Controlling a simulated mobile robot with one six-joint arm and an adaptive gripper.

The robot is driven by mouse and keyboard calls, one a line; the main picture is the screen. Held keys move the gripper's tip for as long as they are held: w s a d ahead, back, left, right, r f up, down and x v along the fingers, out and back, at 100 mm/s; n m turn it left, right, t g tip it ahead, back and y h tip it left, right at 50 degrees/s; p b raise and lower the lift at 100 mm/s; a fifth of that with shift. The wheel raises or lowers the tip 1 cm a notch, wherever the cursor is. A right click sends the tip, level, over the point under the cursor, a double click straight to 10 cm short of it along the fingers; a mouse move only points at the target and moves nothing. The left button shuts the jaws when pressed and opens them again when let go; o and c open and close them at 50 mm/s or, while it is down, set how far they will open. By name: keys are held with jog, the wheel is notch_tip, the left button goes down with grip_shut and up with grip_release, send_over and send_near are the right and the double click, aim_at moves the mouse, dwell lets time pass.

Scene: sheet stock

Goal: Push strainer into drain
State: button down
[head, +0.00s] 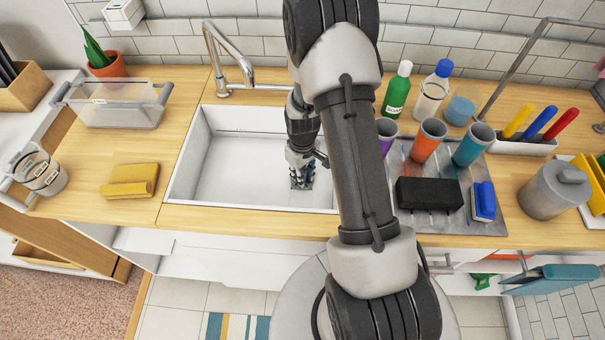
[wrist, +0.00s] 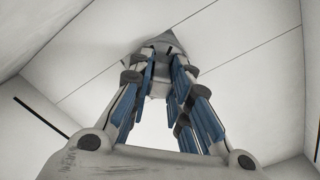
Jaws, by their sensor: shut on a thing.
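My gripper (head: 301,174) reaches down into the white sink (head: 225,182), close to its floor. In the wrist view my gripper's blue-padded fingers (wrist: 162,66) close in on a grey piece, which looks like the strainer (wrist: 172,41). The strainer is at the fingertips, and its lower side is hidden by the fingers. In the head view a small grey shape shows at the fingertips, too small to make out. I cannot tell whether the strainer touches the sink floor. The drain does not show; it may lie under the strainer or behind my arm.
The sink walls stand close around my gripper. A chrome faucet (head: 229,62) rises behind. Right of the sink, a grey drainboard (head: 465,212) holds several cups and a black block (head: 429,194). A yellow cloth (head: 131,180) and a clear bin (head: 112,106) are on the left counter.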

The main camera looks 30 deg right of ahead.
jog(key=shift+s+f, duration=0.1)
jog(key=shift+f, duration=0.05)
jog(key=c, duration=1.4)
grip_release()
jog(key=shift+o, duration=0.3)
jog(key=o, duration=0.4)
jog(key=shift+r+p, duration=2.5)
jog(key=shift+r, duration=1.15)
